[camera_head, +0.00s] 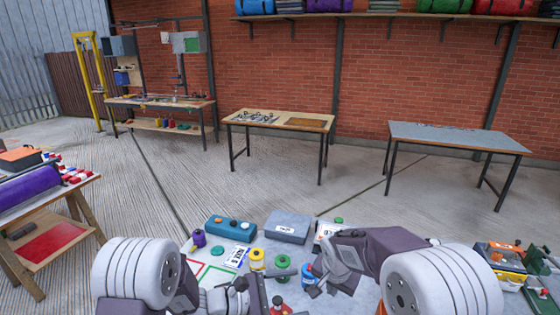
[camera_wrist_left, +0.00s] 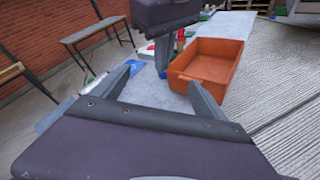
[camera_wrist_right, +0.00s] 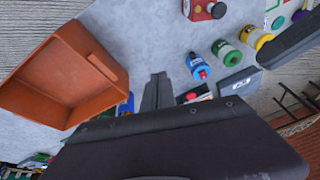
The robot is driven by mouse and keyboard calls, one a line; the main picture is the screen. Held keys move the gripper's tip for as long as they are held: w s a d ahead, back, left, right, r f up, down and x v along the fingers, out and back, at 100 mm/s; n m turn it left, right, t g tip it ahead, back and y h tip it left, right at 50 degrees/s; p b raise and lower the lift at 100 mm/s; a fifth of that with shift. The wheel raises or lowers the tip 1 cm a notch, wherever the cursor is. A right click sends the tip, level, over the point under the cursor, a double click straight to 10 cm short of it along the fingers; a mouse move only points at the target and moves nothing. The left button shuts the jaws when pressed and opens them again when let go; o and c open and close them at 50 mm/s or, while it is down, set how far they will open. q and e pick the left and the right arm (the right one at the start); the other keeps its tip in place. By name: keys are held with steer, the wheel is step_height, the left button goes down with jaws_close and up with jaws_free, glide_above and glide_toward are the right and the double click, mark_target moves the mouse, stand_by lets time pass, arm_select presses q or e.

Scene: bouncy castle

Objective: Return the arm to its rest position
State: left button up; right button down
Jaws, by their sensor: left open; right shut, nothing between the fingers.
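My right gripper (camera_head: 316,291) is over the grey table (camera_head: 362,299) in the head view, its arm reaching in from the right. In the right wrist view its two fingers (camera_wrist_right: 158,76) lie together with nothing between them, near a blue bottle (camera_wrist_right: 198,66). My left arm comes in low from the left in the head view. In the left wrist view the left gripper's fingers (camera_wrist_left: 162,75) are spread apart and empty, above the table. An orange bin lies beyond them. Parts of both arms hide some of the table.
The orange bin (camera_wrist_left: 211,65) is on the table. A yellow-lidded pot (camera_head: 257,260), a green-lidded pot (camera_head: 281,261), a grey case (camera_head: 287,227) and a blue box (camera_head: 231,228) stand in front of the arms. Open concrete floor lies beyond, before two tables by the brick wall.

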arm_select(q)
steer(key=s+a+m+g+y, duration=0.35)
steer(key=s+m+g, duration=0.35)
steer(key=s, duration=0.7)
steer(key=s+a+f+m+t+y, duration=0.1)
steer(key=a+f+m+y, duration=0.2)
steer(key=a+m+y, duration=0.2)
steer(key=s+a+f+m+t+y, duration=0.1)
steer(key=a+f+m+y, duration=0.2)
steer(key=a, duration=0.9)
steer(key=shift+a+f+m+t+y, duration=0.3)
steer(key=shift+m+t+y, duration=0.1)
steer(key=shift+m+y, duration=0.6)
arm_select(e)
steer(key=s+d+f+n+g, duration=0.1)
steer(key=s+f+n, duration=0.1)
steer(key=s, duration=0.8)
steer(key=s+d+f+n+g+y, duration=0.1)
steer(key=s+n, duration=0.3)
steer(key=s, duration=0.5)
steer(key=shift+s+d+f+n, duration=0.3)
steer(key=shift+s+d+f, duration=0.1)
steer(key=shift+d, duration=0.3)
arm_select(q)
steer(key=shift+s, duration=0.15)
arm_select(e)
steer(key=shift+r, duration=0.1)
